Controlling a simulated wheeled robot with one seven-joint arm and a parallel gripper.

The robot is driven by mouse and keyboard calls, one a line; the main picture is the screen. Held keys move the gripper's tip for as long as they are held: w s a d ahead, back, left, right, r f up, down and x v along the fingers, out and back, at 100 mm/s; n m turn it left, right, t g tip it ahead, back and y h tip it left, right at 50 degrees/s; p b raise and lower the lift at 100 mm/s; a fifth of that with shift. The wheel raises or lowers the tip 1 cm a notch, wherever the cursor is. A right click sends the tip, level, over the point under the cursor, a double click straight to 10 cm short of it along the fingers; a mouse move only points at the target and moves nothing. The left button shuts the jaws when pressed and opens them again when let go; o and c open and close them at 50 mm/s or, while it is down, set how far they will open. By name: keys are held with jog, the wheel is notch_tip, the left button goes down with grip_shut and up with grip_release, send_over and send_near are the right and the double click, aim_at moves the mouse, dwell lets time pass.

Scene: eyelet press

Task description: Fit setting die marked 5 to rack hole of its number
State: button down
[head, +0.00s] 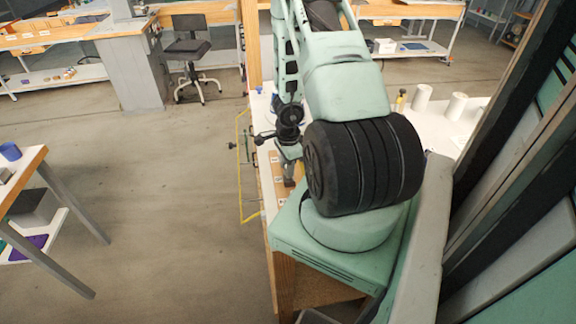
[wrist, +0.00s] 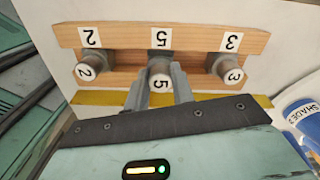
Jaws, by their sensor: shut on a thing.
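My gripper (wrist: 159,84) is shut on the setting die marked 5 (wrist: 160,74), a pale cylinder with its numbered end facing the wrist camera. A finger lies on each side of it. The wooden rack (wrist: 122,58) has labels 2, 5 and 3. The held die is at the rack's middle place, in line with label 5. Whether it is seated in the hole is hidden by the die itself.
Dies marked 2 (wrist: 86,72) and 3 (wrist: 232,76) stand at their own labels on either side, close to my fingers. A yellow strip (wrist: 100,98) runs along the rack's near side. A blue-and-white container (wrist: 303,118) labelled SHADE is at the right.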

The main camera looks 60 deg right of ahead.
jog(key=shift+f+b, duration=0.95)
jog(key=shift+f, duration=0.1)
jog(key=shift+r, duration=0.1)
jog(key=c, duration=1.1)
grip_release()
jog(key=shift+r+p, duration=2.55)
